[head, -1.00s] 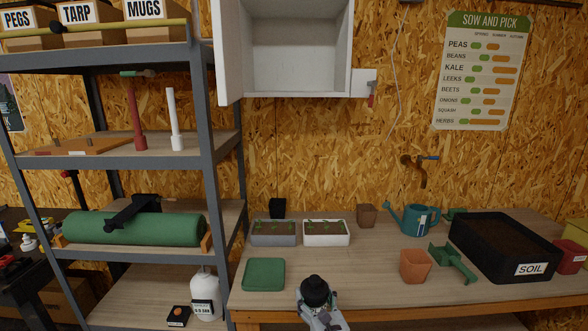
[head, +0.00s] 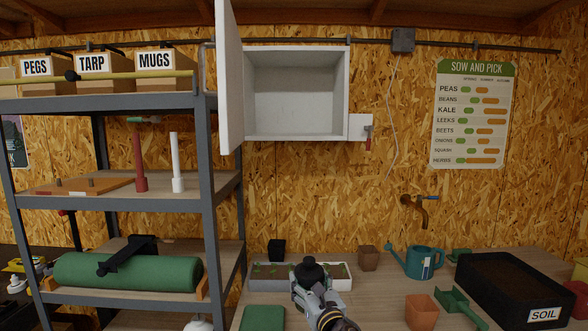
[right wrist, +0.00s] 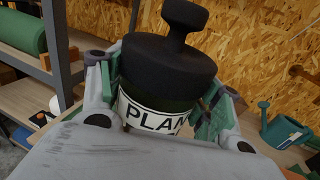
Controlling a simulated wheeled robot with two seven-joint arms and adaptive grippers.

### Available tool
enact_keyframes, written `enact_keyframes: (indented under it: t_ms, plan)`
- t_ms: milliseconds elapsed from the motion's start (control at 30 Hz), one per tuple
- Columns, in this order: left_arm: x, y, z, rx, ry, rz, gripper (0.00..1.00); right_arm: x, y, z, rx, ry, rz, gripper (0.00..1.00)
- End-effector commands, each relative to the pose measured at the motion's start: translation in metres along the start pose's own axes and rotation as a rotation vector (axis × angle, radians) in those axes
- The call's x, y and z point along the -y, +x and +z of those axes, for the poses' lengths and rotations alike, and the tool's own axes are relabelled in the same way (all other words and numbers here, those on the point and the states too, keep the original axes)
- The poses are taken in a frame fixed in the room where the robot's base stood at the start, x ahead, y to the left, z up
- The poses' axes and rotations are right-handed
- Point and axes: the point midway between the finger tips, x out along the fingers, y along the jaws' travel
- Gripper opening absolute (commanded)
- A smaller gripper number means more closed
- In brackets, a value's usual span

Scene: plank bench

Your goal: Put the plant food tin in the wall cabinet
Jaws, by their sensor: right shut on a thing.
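The plant food tin is dark with a black knobbed lid, and its white label reading "PLAN" shows in the right wrist view (right wrist: 150,112). My right gripper (right wrist: 165,100) is shut on the tin, with a finger on each side. In the head view the tin's black lid (head: 311,272) shows above my right gripper (head: 312,290), in front of the seedling trays. The wall cabinet (head: 346,95) is white, open at the front and empty where I can see. Its door (head: 229,75) stands open on the left. The tin is below the cabinet. My left gripper is not in view.
A grey-framed shelf (head: 207,170) stands left of the cabinet. Seedling trays (head: 268,284), a green tray (head: 263,318), a watering can (head: 425,262), terracotta pots (head: 422,312) and a soil tray (head: 515,290) are on the bench. A small holder (head: 361,125) hangs right of the cabinet.

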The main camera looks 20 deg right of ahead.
Motion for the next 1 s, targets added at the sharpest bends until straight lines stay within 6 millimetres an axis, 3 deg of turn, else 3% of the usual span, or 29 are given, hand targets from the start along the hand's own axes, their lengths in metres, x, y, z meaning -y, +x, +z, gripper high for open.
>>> enact_keyframes:
  t_ms: [33,300,1000]
  plan:
    - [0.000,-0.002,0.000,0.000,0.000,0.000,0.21,0.000,0.003,0.015,0.009,0.002,0.002,0.00]
    - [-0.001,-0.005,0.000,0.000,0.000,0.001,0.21,-0.002,0.012,0.068,0.009,0.002,0.006,0.00]
    - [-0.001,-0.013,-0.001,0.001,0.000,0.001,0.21,-0.010,0.018,0.186,0.008,0.001,0.023,0.00]
